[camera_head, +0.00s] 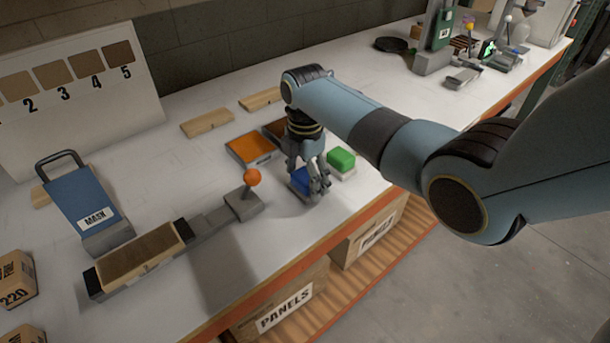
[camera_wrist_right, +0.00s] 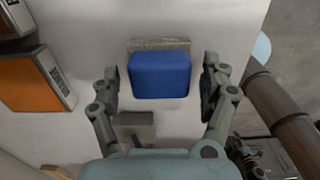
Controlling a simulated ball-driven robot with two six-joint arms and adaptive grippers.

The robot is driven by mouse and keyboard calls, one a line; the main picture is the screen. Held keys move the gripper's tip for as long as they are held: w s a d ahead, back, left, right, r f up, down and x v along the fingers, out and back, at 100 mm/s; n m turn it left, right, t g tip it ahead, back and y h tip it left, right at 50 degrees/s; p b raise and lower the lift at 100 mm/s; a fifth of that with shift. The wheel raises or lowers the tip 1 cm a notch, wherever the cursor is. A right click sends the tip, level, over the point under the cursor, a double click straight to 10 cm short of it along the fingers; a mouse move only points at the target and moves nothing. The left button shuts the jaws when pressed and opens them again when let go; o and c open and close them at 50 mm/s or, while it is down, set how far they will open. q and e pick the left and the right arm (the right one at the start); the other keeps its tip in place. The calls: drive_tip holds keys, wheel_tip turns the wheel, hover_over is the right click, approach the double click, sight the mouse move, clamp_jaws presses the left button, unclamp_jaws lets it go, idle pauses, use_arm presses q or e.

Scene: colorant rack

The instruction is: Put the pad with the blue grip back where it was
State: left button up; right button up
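The pad with the blue grip (camera_head: 300,181) is on the white bench near its front edge, partly hidden by my right gripper in the head view. In the right wrist view the blue grip (camera_wrist_right: 160,75) sits on a grey pad base (camera_wrist_right: 158,45). My right gripper (camera_head: 314,190) points down over it. In the right wrist view its open fingers (camera_wrist_right: 161,88) stand on either side of the blue grip, with a gap visible on both sides. My left gripper is not in view.
A pad with a green grip (camera_head: 341,160) is just right of the gripper. An orange-topped box (camera_head: 249,148) lies behind, left. A grey fixture with an orange ball knob (camera_head: 253,177) stands left. A blue mask holder (camera_head: 82,205) is far left. The bench's front edge (camera_head: 365,212) is close.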

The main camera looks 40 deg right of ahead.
sight(305, 175)
drive_tip(key=shift+r, duration=0.55)
wheel_tip(305, 175, up, 11)
drive_tip(key=shift+r, duration=0.15)
idle(0.3)
